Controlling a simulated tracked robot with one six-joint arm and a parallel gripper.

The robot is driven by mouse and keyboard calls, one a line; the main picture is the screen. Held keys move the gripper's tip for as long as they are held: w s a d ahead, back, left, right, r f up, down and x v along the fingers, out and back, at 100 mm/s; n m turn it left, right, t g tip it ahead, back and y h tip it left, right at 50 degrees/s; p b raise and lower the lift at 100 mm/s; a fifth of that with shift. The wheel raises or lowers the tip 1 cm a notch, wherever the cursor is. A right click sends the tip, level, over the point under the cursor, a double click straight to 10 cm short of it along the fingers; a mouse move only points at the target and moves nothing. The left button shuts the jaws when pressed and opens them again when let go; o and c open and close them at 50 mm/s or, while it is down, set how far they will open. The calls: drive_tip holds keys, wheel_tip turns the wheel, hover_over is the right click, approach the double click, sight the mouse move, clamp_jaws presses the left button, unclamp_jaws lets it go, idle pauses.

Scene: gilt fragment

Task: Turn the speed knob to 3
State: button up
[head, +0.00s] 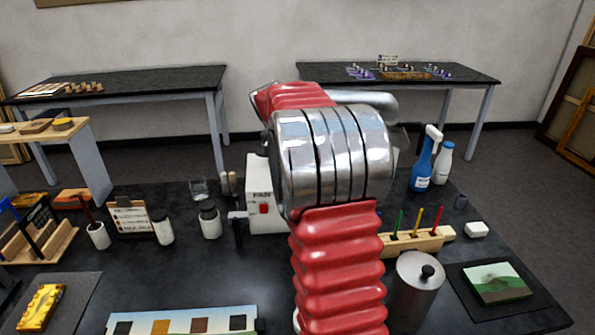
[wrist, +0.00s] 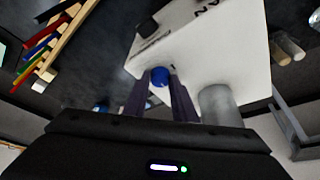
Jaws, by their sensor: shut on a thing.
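A white box (wrist: 215,55) with dark lettering fills the upper middle of the wrist view. A round blue knob (wrist: 158,75) sits on its face, and a black knob (wrist: 147,27) is above it. My gripper (wrist: 160,84) has its two dark fingers on either side of the blue knob, shut on it. Any pointer or number scale around the knob is too small or hidden to read. In the head view, the white box (head: 257,190) with a red switch (head: 264,209) shows left of my red arm, which hides the rest of it and my gripper.
A grey cylinder (wrist: 216,104) stands close to the right finger. On the dark table are a wooden rack with coloured tools (head: 418,238), a metal canister (head: 416,290), a blue spray bottle (head: 423,160), white jars (head: 210,222) and a framed landscape (head: 494,283).

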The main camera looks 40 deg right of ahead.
drive_tip(key=m+g, duration=0.2)
drive_tip(key=m, duration=0.2)
drive_tip(key=shift+w+f, duration=0.1)
drive_tip(key=shift+w, duration=0.05)
drive_tip(key=m, duration=0.2)
drive_tip(key=m+g, duration=0.1)
drive_tip(key=m, duration=0.1)
drive_tip(key=shift+w+d+m+g+y, duration=0.1)
drive_tip(key=shift+m+g+y, duration=0.2)
drive_tip(key=o, duration=1)
drive_tip(key=shift+w+r, duration=0.1)
drive_tip(key=shift+r, duration=0.1)
drive_tip(key=v, duration=1.3)
drive_tip(key=shift+r, duration=0.15)
